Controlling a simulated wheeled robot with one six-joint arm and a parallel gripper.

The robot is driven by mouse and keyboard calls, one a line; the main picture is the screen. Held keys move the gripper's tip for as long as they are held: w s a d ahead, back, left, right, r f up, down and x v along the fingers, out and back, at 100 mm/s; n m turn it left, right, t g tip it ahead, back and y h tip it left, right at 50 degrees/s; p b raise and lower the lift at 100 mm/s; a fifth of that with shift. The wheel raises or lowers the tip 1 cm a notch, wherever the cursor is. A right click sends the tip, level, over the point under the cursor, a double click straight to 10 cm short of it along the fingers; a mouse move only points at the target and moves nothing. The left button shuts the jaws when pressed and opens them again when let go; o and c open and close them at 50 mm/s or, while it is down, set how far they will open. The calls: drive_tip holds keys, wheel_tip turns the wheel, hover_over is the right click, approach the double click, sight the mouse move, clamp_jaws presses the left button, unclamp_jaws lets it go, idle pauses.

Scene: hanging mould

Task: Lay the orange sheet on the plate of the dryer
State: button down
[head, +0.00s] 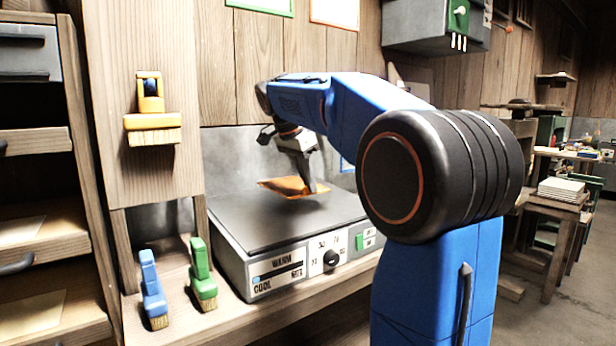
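The orange sheet (284,186) hangs just above the dark plate (260,220) of the dryer, tilted and apart from it, with its shadow on the plate below. My gripper (313,188) points down and is shut on the right part of the sheet. The dryer (290,270) has a grey body with a WARM/COOL display, a black knob and green buttons on its front. My blue arm hides the right side of the dryer. The far fingertip is hard to make out.
A blue brush (153,290) and a green brush (202,275) stand left of the dryer. A yellow brush (152,125) hangs on the wooden post. A grey box (436,25) is on the wall above. The plate's left and front are clear.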

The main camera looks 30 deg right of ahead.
sight(308, 195)
drive_tip(key=shift+f, duration=2.3)
drive_tip(key=shift+f, duration=0.2)
drive_tip(key=c, duration=1.9)
unclamp_jaws()
drive_tip(key=v, duration=1.7)
drive_tip(key=s+a+f+n+t+y, duration=0.1)
drive_tip(key=s+a+f+n, duration=0.3)
drive_tip(key=s+f, duration=0.5)
drive_tip(key=s+a+f+n+t+y, duration=0.2)
drive_tip(key=s+f+n, duration=0.5)
drive_tip(key=f, duration=0.9)
drive_tip(key=s+a+f+n+t+y, duration=0.1)
drive_tip(key=s+a+f+n, duration=0.4)
drive_tip(key=s+f, duration=0.7)
drive_tip(key=shift+s+a+f+n+t, duration=0.15)
drive_tip(key=shift+s+a+f+n, duration=0.05)
drive_tip(key=shift+s+n, duration=0.2)
drive_tip(key=shift+s+a+f+n+t, duration=0.2)
drive_tip(key=shift+s+n, duration=0.1)
drive_tip(key=shift+n, duration=0.1)
